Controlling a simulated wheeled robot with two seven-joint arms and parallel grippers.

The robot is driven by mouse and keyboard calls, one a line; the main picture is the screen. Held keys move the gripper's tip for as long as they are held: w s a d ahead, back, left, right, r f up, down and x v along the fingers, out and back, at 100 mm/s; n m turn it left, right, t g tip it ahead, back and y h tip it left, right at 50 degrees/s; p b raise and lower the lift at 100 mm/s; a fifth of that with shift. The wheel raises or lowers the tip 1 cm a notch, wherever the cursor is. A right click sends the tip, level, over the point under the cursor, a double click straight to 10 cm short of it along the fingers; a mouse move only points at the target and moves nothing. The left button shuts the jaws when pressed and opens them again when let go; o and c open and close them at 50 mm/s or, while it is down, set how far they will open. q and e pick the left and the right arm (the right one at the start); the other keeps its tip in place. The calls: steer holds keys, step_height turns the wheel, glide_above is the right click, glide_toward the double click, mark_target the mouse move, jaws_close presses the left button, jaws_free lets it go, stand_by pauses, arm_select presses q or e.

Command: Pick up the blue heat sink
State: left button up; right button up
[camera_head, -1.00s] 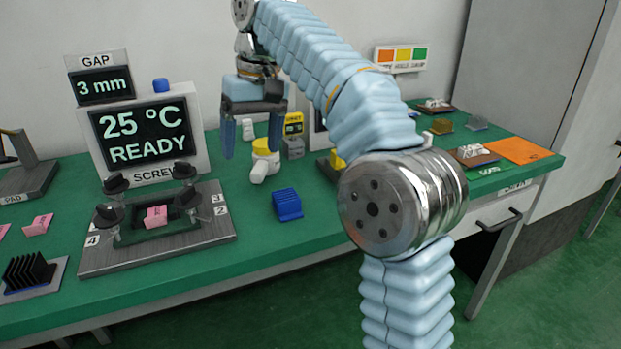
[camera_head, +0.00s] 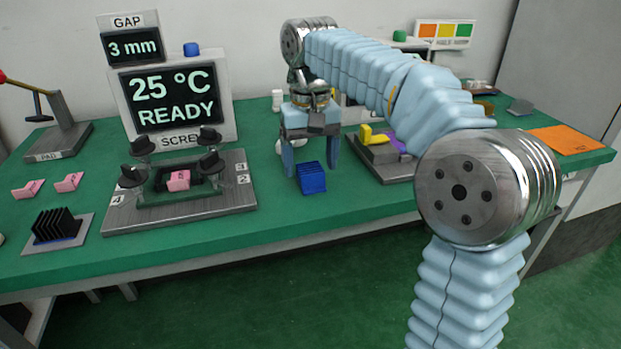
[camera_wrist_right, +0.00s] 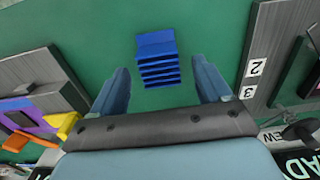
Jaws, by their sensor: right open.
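The blue heat sink (camera_head: 312,178) stands on the green bench, right of the screw fixture, its fins showing. My right gripper (camera_head: 310,168) is open just behind and above it, one finger to each side in the head view. In the right wrist view the heat sink (camera_wrist_right: 157,60) lies ahead of the open fingers (camera_wrist_right: 161,85), roughly centred between them, with nothing held. I cannot tell the exact height of the fingers over the bench. My left gripper is not in view.
The screw fixture (camera_head: 235,195) with its knobs and a pink part stands to the left. A grey fixture with a yellow piece (camera_head: 372,135) is close on the right. A black heat sink (camera_head: 54,225) sits at the front left. The bench in front of the blue heat sink is clear.

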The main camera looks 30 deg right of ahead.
step_height(320, 180, down, 2)
steer(key=shift+f, duration=0.2)
steer(key=shift+c, duration=0.2)
steer(key=c, duration=1)
